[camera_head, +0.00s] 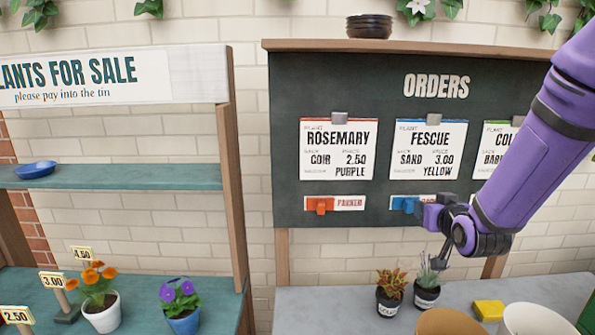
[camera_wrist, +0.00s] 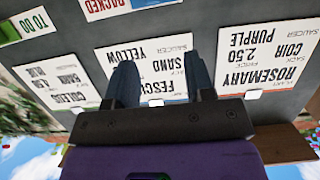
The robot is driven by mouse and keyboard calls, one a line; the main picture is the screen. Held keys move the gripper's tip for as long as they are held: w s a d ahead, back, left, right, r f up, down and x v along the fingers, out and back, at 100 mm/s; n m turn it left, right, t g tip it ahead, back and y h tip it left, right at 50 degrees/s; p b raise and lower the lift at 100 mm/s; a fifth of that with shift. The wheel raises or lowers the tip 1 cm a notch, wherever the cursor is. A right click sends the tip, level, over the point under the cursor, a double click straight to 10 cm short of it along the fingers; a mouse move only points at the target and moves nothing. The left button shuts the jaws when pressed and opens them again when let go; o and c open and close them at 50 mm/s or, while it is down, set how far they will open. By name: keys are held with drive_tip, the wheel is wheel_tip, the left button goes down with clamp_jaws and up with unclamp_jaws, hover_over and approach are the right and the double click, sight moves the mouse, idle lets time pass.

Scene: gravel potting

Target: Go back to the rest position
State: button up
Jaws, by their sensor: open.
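My gripper (camera_wrist: 162,66) is open, with two blue-grey fingers apart and nothing between them in the wrist view. Behind the fingers is the orders board, seen upside down, with the fescue card (camera_wrist: 152,66) in the gap. In the head view my purple arm reaches in from the upper right. The gripper (camera_head: 430,213) is low in front of the orders board (camera_head: 380,85), below the fescue card (camera_head: 431,150). Its fingertips are hard to make out there. A blue piece (camera_head: 403,204) shows beside it on or before the board.
The rosemary card (camera_head: 338,150) hangs left, with an orange piece (camera_head: 320,206) below. Below my wrist, two small potted plants (camera_head: 389,300) (camera_head: 427,296) and a yellow block (camera_head: 488,310) stand on the grey bench (camera_head: 320,310). The sales stand (camera_head: 150,180) is left.

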drive_tip(key=s+r+g, duration=0.3)
drive_tip(key=s+r, duration=0.1)
drive_tip(key=s, duration=0.6)
drive_tip(key=s+r+g, duration=0.3)
drive_tip(key=s+r, duration=0.1)
drive_tip(key=s, duration=0.6)
drive_tip(key=s+a+r+g, duration=0.1)
drive_tip(key=s+r+g, duration=0.3)
drive_tip(key=s, duration=0.6)
drive_tip(key=shift+s+r, duration=0.15)
drive_tip(key=shift+r, duration=0.1)
